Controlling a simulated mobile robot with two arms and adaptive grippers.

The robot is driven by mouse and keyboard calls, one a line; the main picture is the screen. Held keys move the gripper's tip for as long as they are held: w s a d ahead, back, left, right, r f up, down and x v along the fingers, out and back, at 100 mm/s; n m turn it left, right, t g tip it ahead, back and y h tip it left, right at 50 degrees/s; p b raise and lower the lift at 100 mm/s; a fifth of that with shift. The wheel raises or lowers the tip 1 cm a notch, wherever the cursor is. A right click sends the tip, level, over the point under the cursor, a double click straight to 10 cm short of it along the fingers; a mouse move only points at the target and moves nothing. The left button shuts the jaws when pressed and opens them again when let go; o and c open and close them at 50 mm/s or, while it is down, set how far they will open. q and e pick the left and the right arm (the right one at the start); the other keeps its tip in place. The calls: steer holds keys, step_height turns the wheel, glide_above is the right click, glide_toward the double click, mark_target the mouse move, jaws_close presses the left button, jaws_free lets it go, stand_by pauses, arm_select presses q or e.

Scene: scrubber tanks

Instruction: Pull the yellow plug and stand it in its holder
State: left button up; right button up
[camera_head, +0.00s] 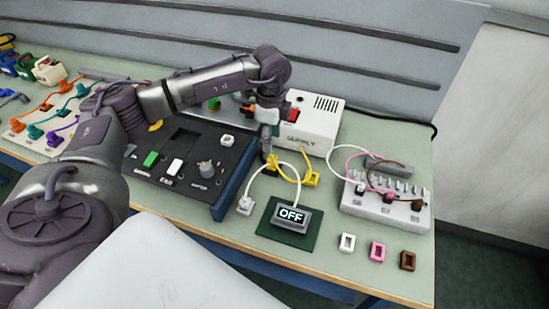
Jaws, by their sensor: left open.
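My left gripper (268,158) reaches down in front of the white supply box (313,137), fingers pointing down. It is open. A yellow plug (272,165) is at its fingertips, partly hidden by them; I cannot tell whether they touch it. A yellow cord (289,177) curves from the plug toward the supply box. A yellow piece that looks like the holder (312,178) sits on the table in front of the box, right of the gripper. The cord passes close to it. What the plug sits in is hidden. My right gripper is not in view.
A display reading OFF (291,215) lies on a dark green mat, with a white plug (244,205) beside it. A black panel (190,160) stands left. A white socket strip (386,208) is right; white, pink and brown holders (377,252) stand in front of it.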

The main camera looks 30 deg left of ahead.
mark_target(272, 157)
arm_select(q)
steer(key=shift+s, duration=0.1)
steer(key=shift+w+f+b, duration=0.4)
steer(key=shift+f+b, duration=0.15)
steer(key=shift+f, duration=0.3)
step_height(272, 157, down, 8)
steer(key=b, duration=0.5)
steer(key=shift+s+r, duration=0.15)
steer(key=shift+r, duration=0.05)
stand_by(0.4)
jaws_close()
steer(key=o, duration=0.6)
jaws_free()
